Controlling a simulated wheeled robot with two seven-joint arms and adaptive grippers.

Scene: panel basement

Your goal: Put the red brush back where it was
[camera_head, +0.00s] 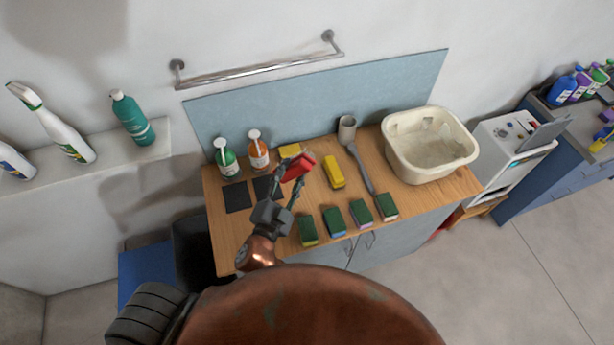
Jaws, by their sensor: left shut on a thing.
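The red brush (299,167) is held up between the fingers of my left gripper (287,185), above the left part of the wooden counter (285,243). My left gripper is shut on it. Its underside and the counter spot right beneath it are partly hidden by the gripper. A yellow brush or block (333,172) lies just right of it, and another yellow thing (290,150) shows partly behind it. My right gripper is not in view.
Two dark mats (237,196) lie at the counter's left, with green (225,158) and orange (258,151) bottles behind. Several green sponges (335,222) line the front edge.

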